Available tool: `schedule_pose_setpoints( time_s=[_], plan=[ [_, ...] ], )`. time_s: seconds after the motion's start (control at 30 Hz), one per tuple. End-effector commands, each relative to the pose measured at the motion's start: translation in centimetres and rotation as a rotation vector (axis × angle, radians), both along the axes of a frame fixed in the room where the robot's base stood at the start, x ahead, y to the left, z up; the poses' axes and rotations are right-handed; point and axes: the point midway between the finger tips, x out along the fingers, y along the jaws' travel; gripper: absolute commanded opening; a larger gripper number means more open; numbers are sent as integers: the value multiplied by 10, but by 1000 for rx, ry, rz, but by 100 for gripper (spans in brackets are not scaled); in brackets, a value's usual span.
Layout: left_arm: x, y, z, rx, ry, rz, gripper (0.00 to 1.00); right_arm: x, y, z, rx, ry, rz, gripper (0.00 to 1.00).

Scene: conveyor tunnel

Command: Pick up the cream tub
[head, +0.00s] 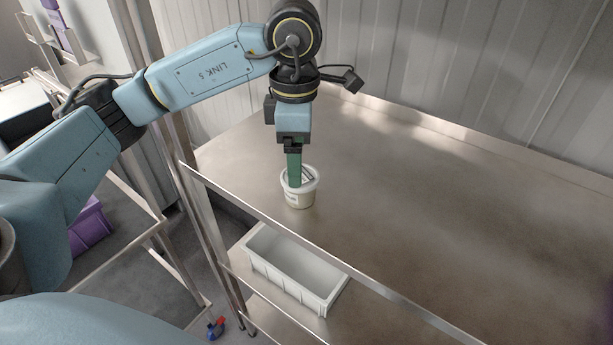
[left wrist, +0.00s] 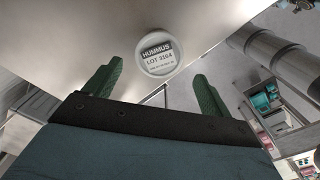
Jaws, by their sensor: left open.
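The cream tub (head: 300,196) stands upright on the upper metal shelf, close to its front edge. Its round lid, labelled "HUMMUS LOT 3164", shows in the left wrist view (left wrist: 158,52). My left gripper (head: 294,184) points down at the tub in the head view, its green finger overlapping the tub's top. In the left wrist view my left gripper (left wrist: 160,82) is open, with its two green fingers apart and the tub lid beyond and between their tips. Nothing is held. I cannot tell whether a finger touches the tub. My right gripper is not in view.
The upper metal shelf (head: 430,200) is bare to the right of the tub, with a raised front rail (head: 330,260). A white bin (head: 285,262) sits on the lower shelf below. A corrugated wall (head: 440,70) stands behind. A purple crate (head: 90,228) is at left.

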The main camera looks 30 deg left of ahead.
Motion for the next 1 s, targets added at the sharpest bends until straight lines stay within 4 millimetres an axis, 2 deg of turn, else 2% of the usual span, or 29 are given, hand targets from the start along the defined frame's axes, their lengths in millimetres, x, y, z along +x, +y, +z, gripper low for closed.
schedule_pose_setpoints(
  time_s=[0.03,0.1,0.2,0.3,0.4,0.53,0.67,0.77,1.0],
  plan=[
    [0,0,-5,1,3,0,83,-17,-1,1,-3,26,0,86],
    [1,-1,-13,-1,4,0,83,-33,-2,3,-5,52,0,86],
    [3,-1,-27,-1,5,-1,83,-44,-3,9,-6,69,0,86],
    [5,-2,-42,-1,3,0,83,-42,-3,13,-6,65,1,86],
    [5,-2,-53,-1,3,-1,83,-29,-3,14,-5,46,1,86],
    [5,-2,-57,-2,-1,-1,83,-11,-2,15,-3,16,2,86],
    [5,-2,-57,-2,-1,-1,83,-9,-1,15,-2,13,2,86],
    [5,-2,-57,-2,0,-1,73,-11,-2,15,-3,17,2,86],
    [5,-2,-56,-3,-1,-1,41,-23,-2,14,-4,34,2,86]
  ],
)
